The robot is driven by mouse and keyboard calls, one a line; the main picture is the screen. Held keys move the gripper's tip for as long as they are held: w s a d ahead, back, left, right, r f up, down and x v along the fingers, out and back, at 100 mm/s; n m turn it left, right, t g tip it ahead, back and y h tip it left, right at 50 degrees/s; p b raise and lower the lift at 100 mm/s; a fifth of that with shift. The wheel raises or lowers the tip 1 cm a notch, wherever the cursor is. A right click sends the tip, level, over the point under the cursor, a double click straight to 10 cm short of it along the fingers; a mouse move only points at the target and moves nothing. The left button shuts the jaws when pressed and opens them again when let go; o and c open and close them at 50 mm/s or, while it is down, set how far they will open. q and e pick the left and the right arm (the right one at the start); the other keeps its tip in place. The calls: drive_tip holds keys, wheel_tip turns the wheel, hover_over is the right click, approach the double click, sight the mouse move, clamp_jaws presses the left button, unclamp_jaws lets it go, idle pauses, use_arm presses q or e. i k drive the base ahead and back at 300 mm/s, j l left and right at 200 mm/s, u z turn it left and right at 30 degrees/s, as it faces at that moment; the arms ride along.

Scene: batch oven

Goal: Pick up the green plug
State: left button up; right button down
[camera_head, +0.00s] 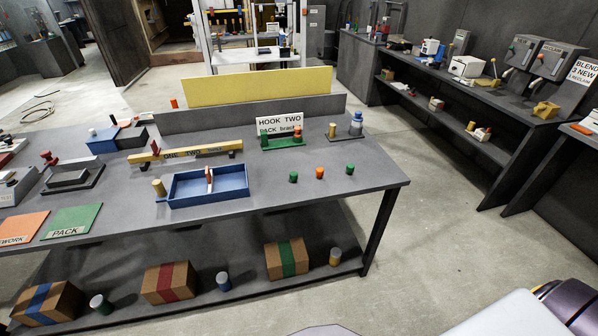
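Two small green plugs stand on the grey workbench (370,189) near its right front part. One green plug (293,177) is to the left of an orange plug (319,173), and the other green plug (350,168) is to its right. The three stand apart in a loose row with clear bench around them. Neither of my grippers is in view, so I cannot see whether they are open or shut.
A blue divided tray (235,195) lies left of the plugs. A yellow bar (184,151) and a green PACK mat (72,221) are farther left.

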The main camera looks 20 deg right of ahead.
sight(293, 174)
drive_tip(key=i+l+u, duration=0.15)
drive_tip(key=l, duration=0.5)
drive_tip(key=i+l+u, duration=0.1)
drive_tip(key=l, duration=0.6)
drive_tip(key=i+l+u, duration=0.15)
drive_tip(key=l, duration=0.5)
drive_tip(key=k, duration=0.1)
